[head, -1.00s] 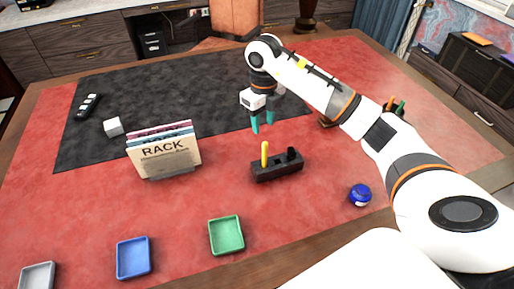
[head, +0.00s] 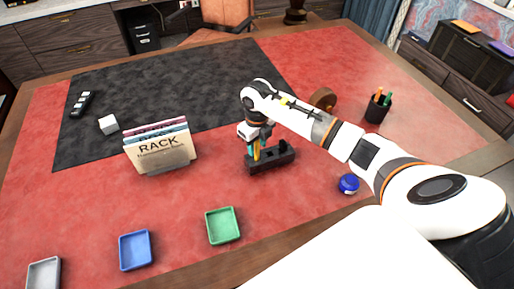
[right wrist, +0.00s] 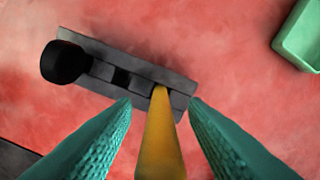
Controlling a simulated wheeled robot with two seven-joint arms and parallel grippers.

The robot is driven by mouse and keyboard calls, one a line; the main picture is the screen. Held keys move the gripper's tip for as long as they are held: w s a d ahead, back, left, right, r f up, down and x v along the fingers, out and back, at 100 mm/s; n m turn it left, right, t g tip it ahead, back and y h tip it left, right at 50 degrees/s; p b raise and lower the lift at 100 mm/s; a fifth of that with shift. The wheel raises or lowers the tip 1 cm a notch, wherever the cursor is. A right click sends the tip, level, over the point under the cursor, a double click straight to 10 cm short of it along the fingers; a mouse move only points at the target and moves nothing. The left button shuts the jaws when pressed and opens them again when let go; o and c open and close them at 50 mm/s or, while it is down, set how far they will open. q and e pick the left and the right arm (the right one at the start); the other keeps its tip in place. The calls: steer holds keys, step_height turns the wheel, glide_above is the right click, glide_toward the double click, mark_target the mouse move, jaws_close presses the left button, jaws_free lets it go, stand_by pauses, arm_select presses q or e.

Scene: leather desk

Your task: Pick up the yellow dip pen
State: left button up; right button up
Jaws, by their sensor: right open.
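The yellow dip pen (head: 256,153) stands upright in a slot of the dark pen stand (head: 284,162). In the right wrist view the yellow dip pen (right wrist: 161,140) rises from the stand (right wrist: 140,78) toward the camera. My right gripper (head: 258,146) is over the left part of the stand. Its teal fingers (right wrist: 160,122) are open, one on each side of the pen, with a visible gap to each. A black knob-ended item (right wrist: 64,62) stands at the other end of the stand. My left gripper is not in view.
A file rack (head: 163,152) stands left of the pen stand. A blue ink jar (head: 348,184) is to its right. Green (head: 222,226), blue (head: 136,250) and grey (head: 44,272) trays lie along the front. A pen cup (head: 377,107) stands at the right.

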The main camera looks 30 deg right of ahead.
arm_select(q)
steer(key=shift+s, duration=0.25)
arm_select(e)
steer(key=shift+c, duration=0.6)
jaws_close()
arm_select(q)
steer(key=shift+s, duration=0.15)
